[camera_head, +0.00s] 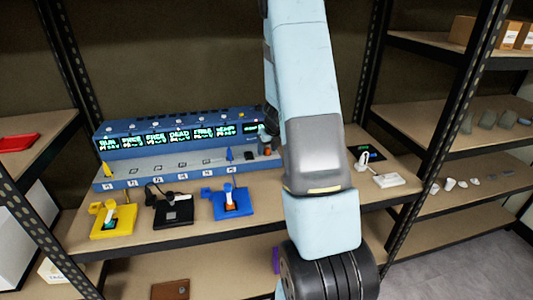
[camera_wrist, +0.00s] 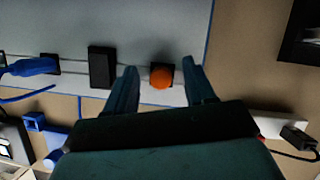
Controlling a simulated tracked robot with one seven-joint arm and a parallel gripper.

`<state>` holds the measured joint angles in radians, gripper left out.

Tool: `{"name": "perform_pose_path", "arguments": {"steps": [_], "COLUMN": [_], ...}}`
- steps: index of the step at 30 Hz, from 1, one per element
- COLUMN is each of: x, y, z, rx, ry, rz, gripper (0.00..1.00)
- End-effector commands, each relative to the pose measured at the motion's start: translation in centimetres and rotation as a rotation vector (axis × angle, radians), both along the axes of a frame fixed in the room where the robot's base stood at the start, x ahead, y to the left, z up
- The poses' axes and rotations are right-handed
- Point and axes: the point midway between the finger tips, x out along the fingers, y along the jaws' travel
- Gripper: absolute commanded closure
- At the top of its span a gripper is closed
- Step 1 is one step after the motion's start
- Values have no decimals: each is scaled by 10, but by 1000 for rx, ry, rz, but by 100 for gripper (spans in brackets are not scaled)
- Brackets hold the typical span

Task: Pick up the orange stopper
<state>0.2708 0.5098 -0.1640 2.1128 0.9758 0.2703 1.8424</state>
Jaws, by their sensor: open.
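The orange stopper (camera_wrist: 162,77) is a round orange knob on a dark square spot along the edge of the blue-grey machine (camera_wrist: 150,25). In the wrist view it sits between the two spread fingers of my gripper (camera_wrist: 160,66), with a gap on each side. My gripper is open and empty. In the head view the stopper (camera_head: 267,151) is a small orange spot at the right end of the machine's front ledge, just left of my arm. My gripper is mostly hidden there by my arm.
A black block (camera_wrist: 102,67) and a blue piece (camera_wrist: 32,67) stand left of the stopper on the same ledge. Yellow (camera_head: 112,222), black (camera_head: 174,212) and blue (camera_head: 232,204) stands are in front. A white device (camera_head: 385,179) lies to the right.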

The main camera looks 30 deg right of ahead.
Motion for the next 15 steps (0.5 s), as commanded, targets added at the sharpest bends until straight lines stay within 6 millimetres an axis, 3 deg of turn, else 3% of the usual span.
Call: {"name": "perform_pose_path", "arguments": {"steps": [3,15], "x": [0,0], "y": [0,-1], "z": [0,0], "rx": [0,0], "ry": [0,0], "rz": [0,-1], "gripper": [48,86]}}
